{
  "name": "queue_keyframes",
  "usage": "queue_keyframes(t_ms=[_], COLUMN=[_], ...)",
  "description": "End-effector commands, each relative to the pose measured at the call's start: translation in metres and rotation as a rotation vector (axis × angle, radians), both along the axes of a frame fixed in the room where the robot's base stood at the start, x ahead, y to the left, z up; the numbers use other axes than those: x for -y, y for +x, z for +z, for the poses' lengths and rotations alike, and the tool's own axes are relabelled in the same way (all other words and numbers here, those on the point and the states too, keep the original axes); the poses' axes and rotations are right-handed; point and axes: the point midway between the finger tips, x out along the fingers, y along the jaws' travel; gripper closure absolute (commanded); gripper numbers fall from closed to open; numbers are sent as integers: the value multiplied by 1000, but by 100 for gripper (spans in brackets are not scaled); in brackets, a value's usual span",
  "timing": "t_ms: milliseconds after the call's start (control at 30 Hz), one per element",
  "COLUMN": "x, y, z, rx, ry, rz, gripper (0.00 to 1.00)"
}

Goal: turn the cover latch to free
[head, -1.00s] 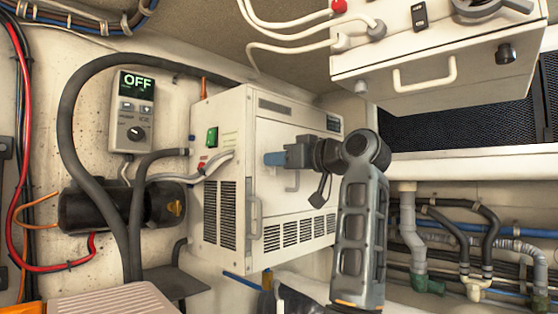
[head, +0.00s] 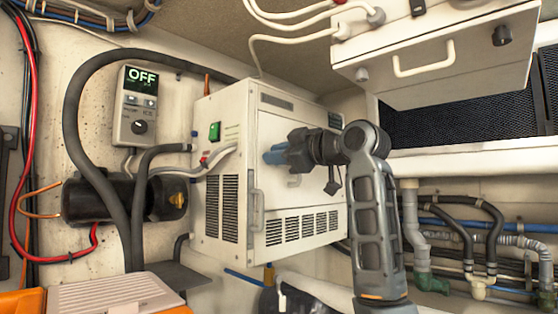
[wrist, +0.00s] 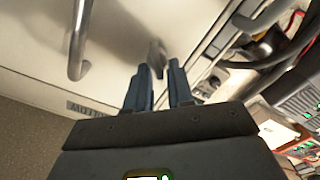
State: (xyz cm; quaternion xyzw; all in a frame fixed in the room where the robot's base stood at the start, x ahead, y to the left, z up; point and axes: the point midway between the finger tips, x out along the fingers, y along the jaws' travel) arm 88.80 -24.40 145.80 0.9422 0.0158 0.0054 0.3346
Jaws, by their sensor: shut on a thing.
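The cover latch (wrist: 156,56) is a small grey tab on the white cover (head: 300,209) of the boxy unit. It shows in the wrist view between the tips of my gripper's blue fingers (wrist: 160,82). In the head view my gripper (head: 271,156) reaches the upper left of the cover from the right, and its fingers hide the latch. The gripper is shut on the latch, with the fingers slanted. A bar handle (wrist: 78,42) on the cover lies left of the fingers in the wrist view.
A grey controller (head: 135,108) reading OFF hangs on the left wall. Thick black hoses (head: 72,110) and a dark cylinder (head: 88,202) stand left of the unit. A white box (head: 440,70) overhangs at upper right. Pipes (head: 490,240) run at lower right.

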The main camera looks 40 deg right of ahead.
Motion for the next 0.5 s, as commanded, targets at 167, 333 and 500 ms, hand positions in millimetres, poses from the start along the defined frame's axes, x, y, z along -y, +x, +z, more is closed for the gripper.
queue_keyframes(t_ms=[167,333,500], x=[-2,-4,-5], y=[0,-1,0], z=[-5,-7,-9], rx=[6,12,17], ry=[-171,-332,-491], rz=[0,-1,1], gripper=[100,100,100])
